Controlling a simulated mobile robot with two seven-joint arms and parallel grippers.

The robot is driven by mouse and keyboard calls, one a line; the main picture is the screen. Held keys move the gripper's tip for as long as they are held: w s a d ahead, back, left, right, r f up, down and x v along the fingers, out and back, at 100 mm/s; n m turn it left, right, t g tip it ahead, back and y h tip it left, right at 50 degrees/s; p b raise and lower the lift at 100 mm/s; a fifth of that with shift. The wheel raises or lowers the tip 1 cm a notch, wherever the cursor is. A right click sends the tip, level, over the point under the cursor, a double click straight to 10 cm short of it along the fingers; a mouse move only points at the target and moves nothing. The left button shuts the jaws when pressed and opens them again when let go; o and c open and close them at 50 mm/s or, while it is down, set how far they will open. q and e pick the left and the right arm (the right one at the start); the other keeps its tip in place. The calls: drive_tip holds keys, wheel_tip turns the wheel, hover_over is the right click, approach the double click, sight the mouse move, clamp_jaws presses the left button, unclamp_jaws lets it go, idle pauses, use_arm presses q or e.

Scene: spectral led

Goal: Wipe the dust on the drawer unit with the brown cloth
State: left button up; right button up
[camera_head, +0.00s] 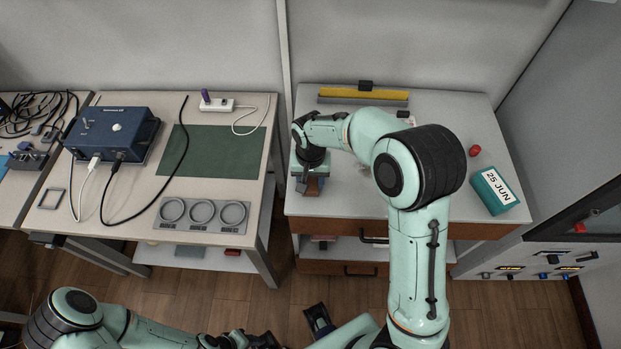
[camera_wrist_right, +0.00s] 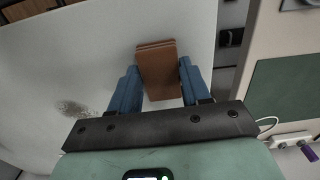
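The brown cloth (camera_wrist_right: 158,72) is a folded brown piece between the two blue fingers of my right gripper (camera_wrist_right: 160,82) in the right wrist view. Both fingers appear to press its sides. In the head view the right gripper (camera_head: 309,186) points down over the left front part of the drawer unit (camera_head: 340,205), with a bit of the cloth (camera_head: 314,188) visible. The dust (camera_wrist_right: 73,108) is a grey-brown smudge on the white top, left of the gripper in the wrist view. My left gripper (camera_head: 319,320) seems to show at the bottom edge, partly cut off; its opening is unclear.
A teal date block (camera_head: 494,190) and a red object (camera_head: 475,150) sit at the unit's right. A yellow-and-grey bar (camera_head: 363,96) lies at the back. A workbench (camera_head: 130,215) with a blue box (camera_head: 112,138) stands left, across a narrow gap.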

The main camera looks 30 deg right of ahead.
sight(311, 183)
drive_tip(key=shift+c, duration=1.3)
drive_tip(key=shift+r+p, duration=1.95)
drive_tip(key=shift+r, duration=1.1)
use_arm(q)
drive_tip(key=r, duration=0.1)
drive_tip(key=w+r, duration=0.1)
drive_tip(key=r, duration=0.1)
drive_tip(key=w+r, duration=0.1)
drive_tip(key=shift+w+r, duration=0.25)
drive_tip(key=shift+r, duration=0.05)
drive_tip(key=shift+s, duration=0.1)
